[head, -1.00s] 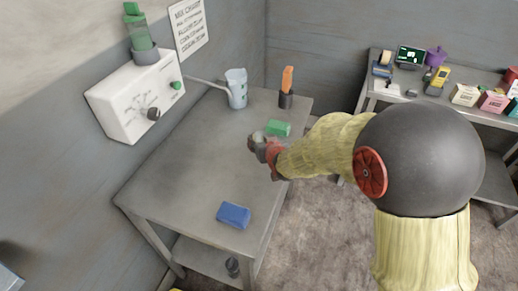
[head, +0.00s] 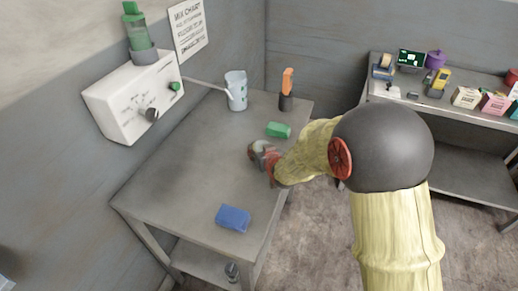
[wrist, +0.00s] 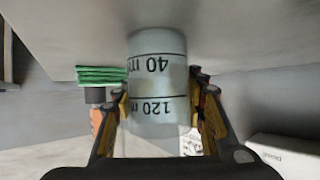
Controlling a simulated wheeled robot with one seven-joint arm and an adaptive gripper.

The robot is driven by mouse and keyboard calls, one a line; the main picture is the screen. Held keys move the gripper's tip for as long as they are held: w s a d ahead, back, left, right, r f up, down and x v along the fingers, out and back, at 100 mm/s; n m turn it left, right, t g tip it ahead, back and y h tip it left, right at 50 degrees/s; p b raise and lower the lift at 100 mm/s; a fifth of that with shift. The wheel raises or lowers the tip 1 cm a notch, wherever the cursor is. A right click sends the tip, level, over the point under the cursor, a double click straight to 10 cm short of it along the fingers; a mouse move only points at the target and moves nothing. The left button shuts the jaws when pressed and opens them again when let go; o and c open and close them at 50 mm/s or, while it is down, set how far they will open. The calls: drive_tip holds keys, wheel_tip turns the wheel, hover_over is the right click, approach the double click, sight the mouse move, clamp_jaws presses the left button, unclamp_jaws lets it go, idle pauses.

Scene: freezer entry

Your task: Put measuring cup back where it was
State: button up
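The measuring cup (wrist: 158,75), clear with dark volume marks, stands large in the middle of the wrist view, which shows the scene upside down. My gripper (wrist: 160,102) has one finger on each side of it and appears shut on it. A second clear, marked cup (head: 236,92) stands at the back of the table under a thin spout.
A blue block (head: 233,218) lies near the front. A white dispenser (head: 130,100) hangs on the left wall. The table's left middle is clear.

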drive_tip(key=o, duration=0.6)
drive_tip(key=shift+s+r+p, duration=0.1)
drive_tip(key=shift+r+p, duration=0.15)
drive_tip(key=shift+p, duration=0.05)
drive_tip(key=p+v, duration=0.2)
drive_tip(key=v, duration=0.9)
drive_tip(key=shift+s+d, duration=0.15)
drive_tip(key=shift+s, duration=0.2)
drive_tip(key=shift+r, duration=0.2)
